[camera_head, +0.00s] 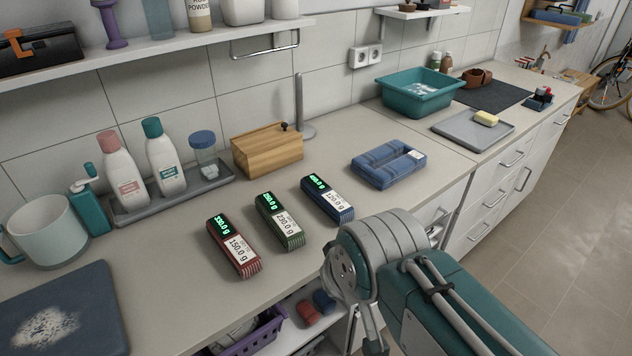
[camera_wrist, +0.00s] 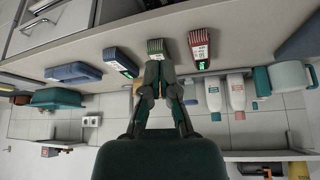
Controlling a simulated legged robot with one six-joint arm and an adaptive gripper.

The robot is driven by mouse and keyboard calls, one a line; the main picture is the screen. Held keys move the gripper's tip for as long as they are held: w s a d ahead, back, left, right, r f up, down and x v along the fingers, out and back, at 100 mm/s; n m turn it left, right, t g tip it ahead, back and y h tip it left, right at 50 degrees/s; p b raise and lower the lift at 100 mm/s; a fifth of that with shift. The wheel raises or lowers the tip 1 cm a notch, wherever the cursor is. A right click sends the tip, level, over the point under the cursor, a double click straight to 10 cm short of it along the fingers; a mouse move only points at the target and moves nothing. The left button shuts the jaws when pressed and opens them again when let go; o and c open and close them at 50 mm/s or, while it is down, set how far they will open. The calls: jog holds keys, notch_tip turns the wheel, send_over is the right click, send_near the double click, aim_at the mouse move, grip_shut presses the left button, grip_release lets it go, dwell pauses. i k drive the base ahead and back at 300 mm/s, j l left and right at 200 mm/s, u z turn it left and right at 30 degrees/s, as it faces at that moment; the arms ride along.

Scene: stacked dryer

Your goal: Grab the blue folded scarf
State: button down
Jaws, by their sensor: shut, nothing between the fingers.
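A small blue striped folded scarf (camera_head: 328,200) with a white 120.0 g label and a green display lies on the counter. It is the rightmost of three similar bundles, beside a green one (camera_head: 280,222) and a red one (camera_head: 234,247). In the wrist view, which is upside down, the blue scarf (camera_wrist: 119,62) is left of my gripper (camera_wrist: 161,68). My gripper is shut and empty, its fingertips overlapping the green bundle (camera_wrist: 156,47) in the picture. No contact shows.
A larger blue folded cloth (camera_head: 388,163) lies right of the bundles. A wooden box (camera_head: 267,150) and a tray of bottles (camera_head: 172,190) stand behind. A teal basin (camera_head: 418,94) is at the back right. Bare counter lies around the bundles.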

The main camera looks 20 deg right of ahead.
aim_at(341, 211)
jog(key=i+l, duration=0.1)
jog(key=l, duration=0.25)
jog(key=i+l, duration=0.1)
jog(key=l, duration=0.25)
jog(key=i+l+u, duration=0.1)
jog(key=l, duration=0.25)
jog(key=i+l, duration=0.1)
jog(key=l, duration=0.25)
